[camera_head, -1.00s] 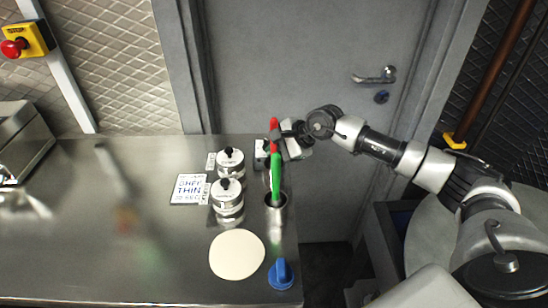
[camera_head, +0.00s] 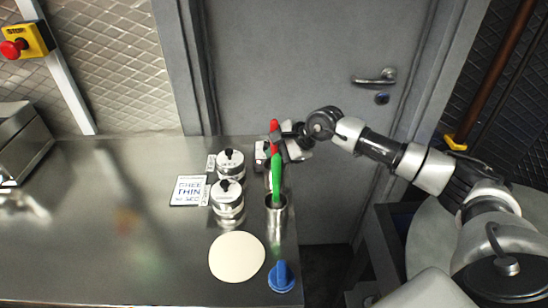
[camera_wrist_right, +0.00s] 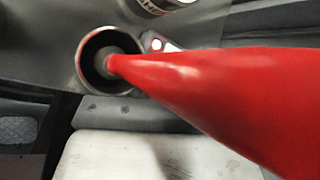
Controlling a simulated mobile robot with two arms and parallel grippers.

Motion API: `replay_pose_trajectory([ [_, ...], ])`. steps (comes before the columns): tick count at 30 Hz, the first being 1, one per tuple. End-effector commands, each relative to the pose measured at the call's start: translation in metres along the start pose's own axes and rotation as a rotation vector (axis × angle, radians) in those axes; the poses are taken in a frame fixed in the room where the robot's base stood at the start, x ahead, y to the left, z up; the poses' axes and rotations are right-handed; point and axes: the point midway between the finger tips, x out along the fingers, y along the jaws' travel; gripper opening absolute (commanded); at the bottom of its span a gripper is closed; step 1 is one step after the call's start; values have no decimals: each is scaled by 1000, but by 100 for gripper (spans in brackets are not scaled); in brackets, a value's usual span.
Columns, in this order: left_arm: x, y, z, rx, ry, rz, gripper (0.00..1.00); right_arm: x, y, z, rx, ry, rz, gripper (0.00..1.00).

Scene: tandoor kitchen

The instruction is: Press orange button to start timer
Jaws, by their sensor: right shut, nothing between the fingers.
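A small timer-like device (camera_head: 261,156) stands at the back right of the counter, partly behind a red-handled tool (camera_head: 273,126). The red handle fills much of that view and hides part of the device. My right gripper (camera_head: 284,146) is shut and empty, close beside the red handle and the device; I cannot tell whether it touches either. My left gripper is not in view.
A green-handled tool (camera_head: 276,174) stands in a metal cup (camera_head: 277,218). Two lidded steel canisters (camera_head: 228,206), a sign card (camera_head: 187,191), a flat dough disc (camera_head: 237,257) and a blue object (camera_head: 281,278) are nearby. The left counter (camera_head: 80,220) is mostly clear.

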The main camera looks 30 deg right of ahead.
Motion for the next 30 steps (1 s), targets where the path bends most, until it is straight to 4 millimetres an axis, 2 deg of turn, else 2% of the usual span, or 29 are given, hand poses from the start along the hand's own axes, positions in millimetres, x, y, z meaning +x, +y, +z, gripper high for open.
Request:
replay_pose_trajectory([
  [5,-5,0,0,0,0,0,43,-8,-5,6,0,-1,0,0],
  [17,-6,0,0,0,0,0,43,-10,-8,8,0,-2,-4,0],
  [30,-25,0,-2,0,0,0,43,-39,-29,28,-1,-2,-7,0],
])
